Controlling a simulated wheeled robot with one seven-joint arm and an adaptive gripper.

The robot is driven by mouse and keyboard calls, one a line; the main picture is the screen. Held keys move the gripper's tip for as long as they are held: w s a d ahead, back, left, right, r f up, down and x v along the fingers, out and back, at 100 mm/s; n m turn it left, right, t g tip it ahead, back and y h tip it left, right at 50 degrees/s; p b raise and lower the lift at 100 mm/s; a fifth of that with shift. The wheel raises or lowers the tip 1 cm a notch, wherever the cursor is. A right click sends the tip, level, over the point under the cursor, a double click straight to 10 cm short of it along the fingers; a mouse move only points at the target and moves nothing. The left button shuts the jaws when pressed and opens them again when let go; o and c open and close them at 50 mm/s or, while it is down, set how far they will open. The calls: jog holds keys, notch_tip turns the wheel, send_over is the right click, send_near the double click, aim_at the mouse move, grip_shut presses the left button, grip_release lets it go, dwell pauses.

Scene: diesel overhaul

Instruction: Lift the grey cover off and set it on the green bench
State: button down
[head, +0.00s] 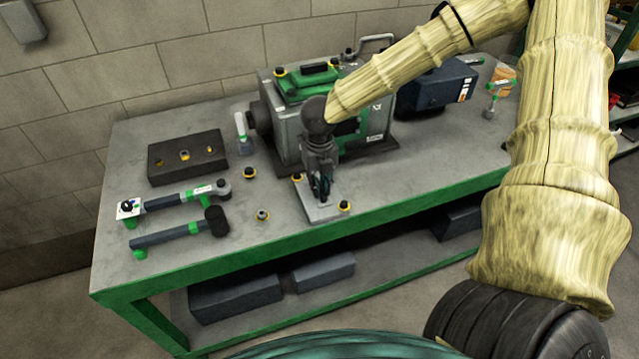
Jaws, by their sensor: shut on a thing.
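The grey cover (319,211) is a small flat plate near the front edge of the green bench (235,262), which has a grey top and green edging. My gripper (321,191) points down over the cover's middle and is shut on it. The gripper hides the cover's middle and the part being held. The cover looks level and is at or just above the bench top; I cannot tell whether it touches. Black-and-yellow nuts show close to its left (297,178) and right (344,206) sides.
A grey and green engine unit (365,125) stands behind my gripper. Left are a dark block with holes (187,157), a wrench-like tool (175,199), a mallet (180,233) and loose nuts (248,174). A dark blue box (437,86) stands back right. The bench's right front is clear.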

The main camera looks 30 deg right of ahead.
jog(key=shift+w+f, duration=0.2)
jog(key=shift+f, duration=0.2)
jog(key=c, duration=1.3)
grip_release()
jog(key=shift+s+r, duration=0.1)
